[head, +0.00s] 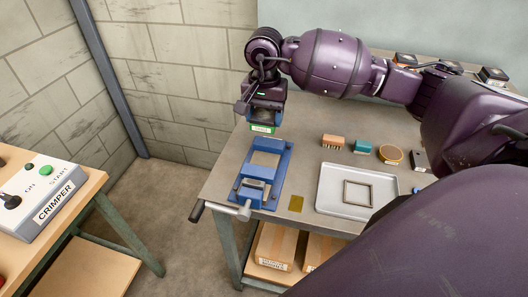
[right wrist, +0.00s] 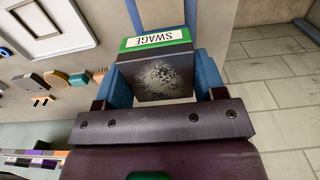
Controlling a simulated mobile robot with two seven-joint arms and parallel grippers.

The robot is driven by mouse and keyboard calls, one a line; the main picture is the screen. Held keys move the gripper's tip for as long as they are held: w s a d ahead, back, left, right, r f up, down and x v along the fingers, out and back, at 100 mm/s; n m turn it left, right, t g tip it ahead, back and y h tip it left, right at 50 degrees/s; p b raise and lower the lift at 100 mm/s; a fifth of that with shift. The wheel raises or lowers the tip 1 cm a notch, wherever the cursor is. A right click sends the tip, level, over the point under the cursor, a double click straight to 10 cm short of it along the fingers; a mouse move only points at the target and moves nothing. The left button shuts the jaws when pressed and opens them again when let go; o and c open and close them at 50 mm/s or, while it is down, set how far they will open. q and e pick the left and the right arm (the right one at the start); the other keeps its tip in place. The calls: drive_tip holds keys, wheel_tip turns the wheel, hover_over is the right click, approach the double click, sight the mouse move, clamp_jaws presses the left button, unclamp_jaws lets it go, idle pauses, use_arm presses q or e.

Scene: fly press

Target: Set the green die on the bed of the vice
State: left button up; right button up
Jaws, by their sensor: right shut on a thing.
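The green die (head: 262,128) has a dark block body and a green face with a white SWAGE label. My right gripper (head: 266,112) is shut on it and holds it near the far end of the blue vice (head: 283,163). In the right wrist view the die (right wrist: 154,78) sits between my two blue fingers, label outward. The vice lies on the grey bench, with its pale bed (head: 266,159) bare and its jaw and handle at the near end. The gap between die and vice is hard to judge. My left gripper is not in view.
Right of the vice lie a small brass plate (head: 296,203) and a light tray (head: 331,198) holding a square frame. A crimper box (head: 40,196) is on another table at left.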

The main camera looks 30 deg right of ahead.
hover_over(264, 162)
wheel_tip(264, 162, down, 10)
drive_tip(key=shift+w+r+p, duration=0.1)
drive_tip(key=shift+r+p, duration=0.15)
drive_tip(key=shift+p, duration=0.15)
wheel_tip(264, 162, down, 3)
drive_tip(key=shift+d+f, duration=0.1)
drive_tip(key=shift+f, duration=0.1)
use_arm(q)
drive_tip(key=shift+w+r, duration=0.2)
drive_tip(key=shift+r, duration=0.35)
use_arm(e)
drive_tip(key=shift+f, duration=0.1)
drive_tip(key=o, duration=1.5)
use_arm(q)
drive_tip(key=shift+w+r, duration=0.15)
use_arm(e)
drive_tip(key=shift+o, duration=0.2)
